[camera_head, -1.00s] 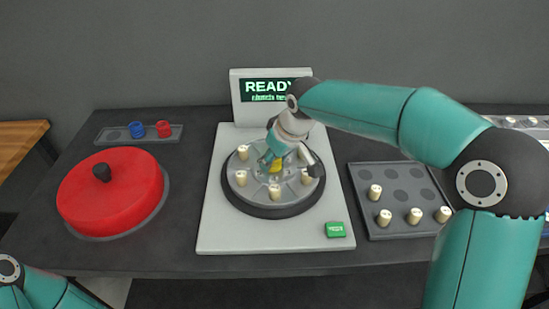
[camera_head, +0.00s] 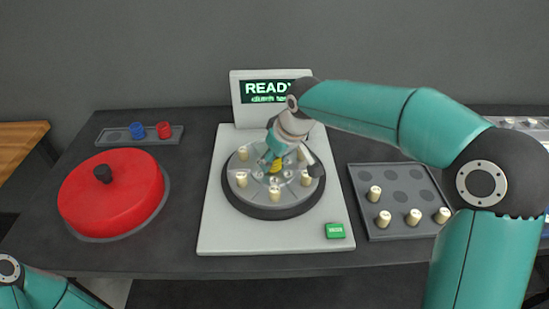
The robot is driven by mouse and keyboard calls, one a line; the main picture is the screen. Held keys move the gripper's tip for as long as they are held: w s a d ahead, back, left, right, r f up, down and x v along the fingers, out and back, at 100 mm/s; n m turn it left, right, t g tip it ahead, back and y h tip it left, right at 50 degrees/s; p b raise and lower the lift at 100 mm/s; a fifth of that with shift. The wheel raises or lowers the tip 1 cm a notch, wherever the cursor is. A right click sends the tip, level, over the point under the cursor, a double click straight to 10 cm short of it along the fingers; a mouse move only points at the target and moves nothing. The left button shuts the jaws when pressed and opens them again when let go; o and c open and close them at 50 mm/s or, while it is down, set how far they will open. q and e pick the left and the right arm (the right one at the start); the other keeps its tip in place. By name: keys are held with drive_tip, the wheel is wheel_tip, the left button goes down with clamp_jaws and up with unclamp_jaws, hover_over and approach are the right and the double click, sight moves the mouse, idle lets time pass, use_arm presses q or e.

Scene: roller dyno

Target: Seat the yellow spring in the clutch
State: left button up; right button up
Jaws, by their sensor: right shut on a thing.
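The yellow spring (camera_head: 277,166) is at the middle of the grey clutch (camera_head: 255,204), partly hidden by my right gripper. My right gripper (camera_head: 272,163) reaches down over the clutch centre and is shut on the yellow spring. I cannot tell whether the spring touches the clutch. Several cream rollers stand around the clutch disc. The clutch sits in a dark ring on a white dyno base (camera_head: 222,240). My left gripper is out of view; only part of my left arm shows at the lower left corner.
A red round cover (camera_head: 115,200) with a black knob lies at the left. Behind it a small tray (camera_head: 112,134) holds a blue spring (camera_head: 138,130) and a red spring (camera_head: 164,129). A grey tray (camera_head: 396,168) with several cream rollers is at the right. A screen (camera_head: 268,90) reads READY; a green button (camera_head: 335,230) is in front.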

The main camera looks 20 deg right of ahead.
drive_tip(key=shift+f, duration=0.3)
drive_tip(key=o, duration=1.2)
drive_tip(key=shift+o, duration=0.3)
drive_tip(key=o, duration=0.4)
drive_tip(key=shift+c, duration=0.2)
drive_tip(key=shift+r, duration=0.15)
drive_tip(key=shift+r+p, duration=2.7)
drive_tip(key=shift+r, duration=0.75)
drive_tip(key=shift+s+f, duration=0.1)
